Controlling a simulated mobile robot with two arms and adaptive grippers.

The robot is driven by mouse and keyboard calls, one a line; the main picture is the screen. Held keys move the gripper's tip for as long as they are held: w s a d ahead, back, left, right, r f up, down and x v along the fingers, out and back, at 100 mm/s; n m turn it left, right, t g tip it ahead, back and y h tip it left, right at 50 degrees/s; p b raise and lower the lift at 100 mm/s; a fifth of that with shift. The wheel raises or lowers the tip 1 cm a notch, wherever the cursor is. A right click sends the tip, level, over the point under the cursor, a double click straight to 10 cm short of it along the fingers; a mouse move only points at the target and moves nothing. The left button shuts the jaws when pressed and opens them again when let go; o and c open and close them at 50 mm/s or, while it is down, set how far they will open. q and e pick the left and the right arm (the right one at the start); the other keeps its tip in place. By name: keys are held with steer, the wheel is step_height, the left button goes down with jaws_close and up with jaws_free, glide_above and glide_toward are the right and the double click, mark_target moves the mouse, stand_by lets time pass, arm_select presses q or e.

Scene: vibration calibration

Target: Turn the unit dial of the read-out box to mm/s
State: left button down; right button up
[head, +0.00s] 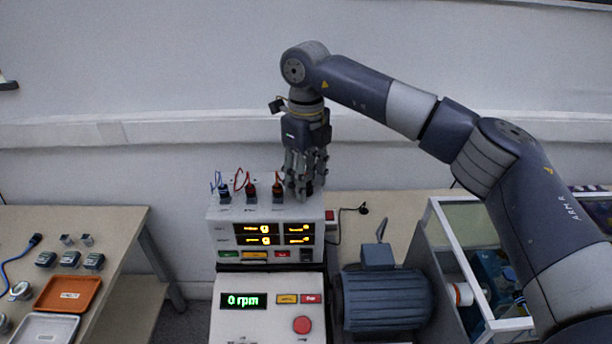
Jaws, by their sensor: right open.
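The read-out box (226,240) is a light box on the bench in the middle of the head view, with orange lit displays on its front. Several small dark connectors or knobs with red and blue wires stand on its top. My right gripper (304,190) points down over the right end of the box's top, its fingers around or just in front of that spot. It is open. The unit dial is not clearly visible; the gripper may hide it. I cannot tell whether the fingers touch anything. My left gripper is not in view.
Below the box stands a control unit (261,327) with a green "0 rpm" display and a red button (302,325). A blue motor (385,301) is to its right, beside a clear-walled, white-framed enclosure (441,232). A left table holds an orange tray (68,306) and small blocks.

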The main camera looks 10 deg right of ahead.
steer(key=shift+w, duration=0.1)
jaws_close()
steer(key=shift+n, duration=0.3)
steer(key=n+b, duration=0.1)
steer(key=n, duration=0.6)
steer(key=shift+n, duration=0.4)
steer(key=n, duration=0.3)
steer(key=shift+n, duration=2.2)
